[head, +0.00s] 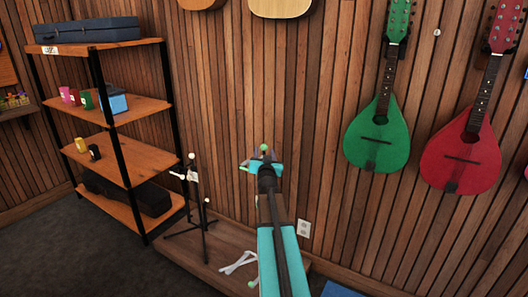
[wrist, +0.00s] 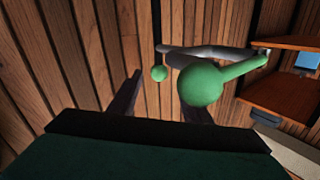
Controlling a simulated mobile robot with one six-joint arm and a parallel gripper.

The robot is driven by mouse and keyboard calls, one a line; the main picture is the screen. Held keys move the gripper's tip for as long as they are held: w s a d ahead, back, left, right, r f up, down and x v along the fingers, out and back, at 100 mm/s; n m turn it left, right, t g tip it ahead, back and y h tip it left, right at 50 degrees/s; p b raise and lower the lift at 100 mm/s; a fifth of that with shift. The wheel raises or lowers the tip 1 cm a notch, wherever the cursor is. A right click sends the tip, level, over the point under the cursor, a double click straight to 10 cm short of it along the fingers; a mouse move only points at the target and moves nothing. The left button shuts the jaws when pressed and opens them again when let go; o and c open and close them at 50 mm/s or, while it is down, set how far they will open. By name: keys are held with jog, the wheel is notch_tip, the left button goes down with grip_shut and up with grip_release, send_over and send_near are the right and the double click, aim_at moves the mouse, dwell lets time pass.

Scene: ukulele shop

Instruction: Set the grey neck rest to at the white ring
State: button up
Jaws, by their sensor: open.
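My gripper (head: 262,163) is at the end of my raised teal arm, in front of the slatted wall. In the wrist view its two dark fingers (wrist: 157,98) stand apart. A grey bar with green rounded ends (wrist: 180,50), which looks like the grey neck rest, lies just beyond the fingers. A large green ball (wrist: 201,84) shows close to the right finger; I cannot tell whether they touch. Small green tips (head: 264,148) show around my gripper in the head view. What supports this piece is hidden behind my arm. I cannot make out a white ring.
A thin black stand (head: 204,222) with pale tips stands on a low wooden platform (head: 222,254), left of my arm. White crossed pieces (head: 238,262) lie there. A shelf rack (head: 128,150) is at left. Green (head: 374,138) and red (head: 461,152) instruments hang at right.

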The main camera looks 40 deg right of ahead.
jog(key=shift+v, duration=2.2)
